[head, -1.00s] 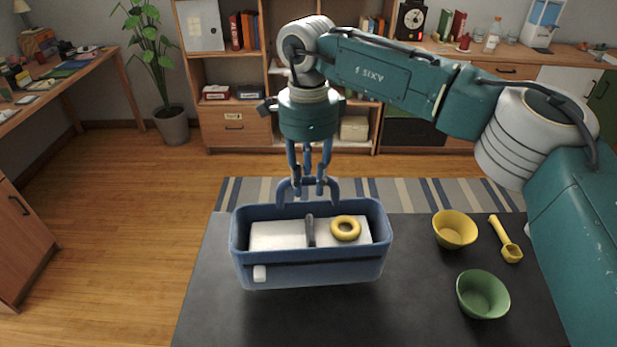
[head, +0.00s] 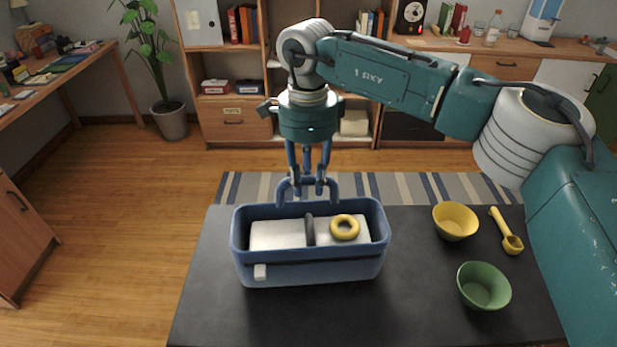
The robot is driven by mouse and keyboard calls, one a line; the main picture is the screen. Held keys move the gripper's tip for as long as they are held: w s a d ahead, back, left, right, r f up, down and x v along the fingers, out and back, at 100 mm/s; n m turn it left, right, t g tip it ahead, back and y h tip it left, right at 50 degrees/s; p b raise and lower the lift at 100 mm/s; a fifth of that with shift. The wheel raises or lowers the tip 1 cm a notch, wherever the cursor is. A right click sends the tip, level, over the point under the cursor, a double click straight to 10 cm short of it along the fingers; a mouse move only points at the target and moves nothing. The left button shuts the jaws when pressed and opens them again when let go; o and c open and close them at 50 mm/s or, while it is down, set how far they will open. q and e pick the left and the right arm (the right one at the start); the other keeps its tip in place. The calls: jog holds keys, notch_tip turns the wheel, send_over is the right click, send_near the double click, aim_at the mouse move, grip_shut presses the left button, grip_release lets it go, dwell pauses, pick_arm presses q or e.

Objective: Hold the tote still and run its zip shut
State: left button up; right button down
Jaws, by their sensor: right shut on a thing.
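The tote (head: 315,273) is an open-topped blue bin-shaped bag on the dark table, in the middle of the head view. Its blue arched handle (head: 333,191) stands up at the far rim. My right gripper (head: 308,188) points down from above and is shut on this handle; the fingers partly cover the contact. Inside are white blocks (head: 277,234), a dark upright strip (head: 309,230) and a yellow ring (head: 345,227). My left gripper is out of view.
On the table's right side stand a yellow bowl (head: 455,221), a yellow scoop (head: 507,232) and a green bowl (head: 484,286). The dark table (head: 220,318) is clear to the left and front of the tote. A striped rug (head: 400,188) lies behind.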

jog(key=shift+f, duration=0.6)
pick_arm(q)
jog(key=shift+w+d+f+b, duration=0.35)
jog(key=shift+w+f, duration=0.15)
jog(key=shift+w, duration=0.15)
pick_arm(e)
jog(key=shift+f, duration=0.1)
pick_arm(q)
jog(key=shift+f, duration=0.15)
pick_arm(e)
jog(key=shift+f, duration=0.55)
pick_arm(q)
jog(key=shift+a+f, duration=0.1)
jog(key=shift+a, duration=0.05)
pick_arm(e)
jog(key=shift+a, duration=0.1)
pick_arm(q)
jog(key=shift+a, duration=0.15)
pick_arm(e)
jog(key=shift+r, duration=0.1)
